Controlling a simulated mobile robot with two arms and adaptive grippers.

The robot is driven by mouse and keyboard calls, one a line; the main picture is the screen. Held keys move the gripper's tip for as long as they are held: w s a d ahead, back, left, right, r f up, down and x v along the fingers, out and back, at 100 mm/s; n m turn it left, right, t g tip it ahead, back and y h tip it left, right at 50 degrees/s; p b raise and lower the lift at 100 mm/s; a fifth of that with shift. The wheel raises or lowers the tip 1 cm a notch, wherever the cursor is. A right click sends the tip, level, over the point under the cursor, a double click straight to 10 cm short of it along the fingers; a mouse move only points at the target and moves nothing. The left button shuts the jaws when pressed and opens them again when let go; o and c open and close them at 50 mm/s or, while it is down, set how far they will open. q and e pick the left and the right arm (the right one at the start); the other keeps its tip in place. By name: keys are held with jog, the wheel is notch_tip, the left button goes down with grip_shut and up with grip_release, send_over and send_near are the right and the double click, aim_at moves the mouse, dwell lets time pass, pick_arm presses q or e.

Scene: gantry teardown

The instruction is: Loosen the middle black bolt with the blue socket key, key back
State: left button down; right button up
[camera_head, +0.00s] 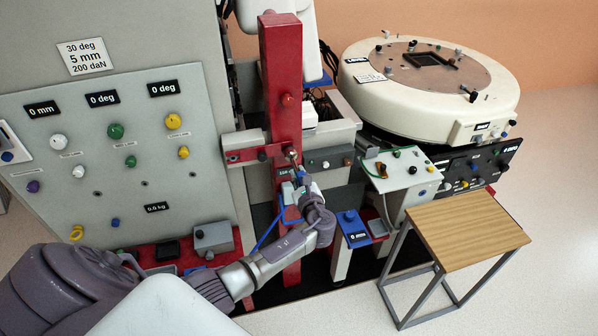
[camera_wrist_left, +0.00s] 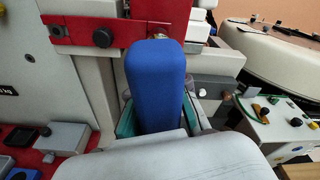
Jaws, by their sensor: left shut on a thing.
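My left gripper (camera_head: 291,178) is shut on the blue socket key (camera_wrist_left: 155,85), whose thick blue handle stands up between the teal finger pads in the left wrist view. In the head view the gripper is in front of the red column, just below the red crossbar (camera_head: 245,155). A black bolt (camera_head: 262,156) shows on the crossbar left of the gripper, and another black bolt (camera_head: 232,158) sits farther left. The wrist view also shows the nearer bolt (camera_wrist_left: 102,37). The handle hides part of the crossbar; I cannot tell whether the key touches a bolt. My right gripper is not in view.
The red column (camera_head: 282,75) rises behind the gripper. A grey control panel (camera_head: 120,160) stands left. Right are a blue stand (camera_head: 352,228), a small control box (camera_head: 398,168), a wooden-topped table (camera_head: 465,232) with a clear top, and a round cream machine (camera_head: 430,90).

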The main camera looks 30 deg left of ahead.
pick_arm(q)
jog(key=shift+a, duration=0.1)
jog(key=shift+w+a, duration=0.35)
jog(key=shift+w, duration=0.05)
dwell(0.3)
jog(key=n+b, duration=0.1)
jog(key=b, duration=0.1)
jog(key=n+b, duration=0.2)
jog(key=n+t+b, duration=0.1)
jog(key=n+b, duration=0.1)
jog(key=shift+s+d+f+b, duration=0.1)
jog(key=shift+f+b, duration=0.2)
jog(key=shift+f, duration=0.05)
jog(key=shift+r+n+b, duration=0.15)
jog(key=shift+n+b, duration=0.15)
jog(key=shift+n, duration=0.2)
jog(key=shift+r, duration=0.3)
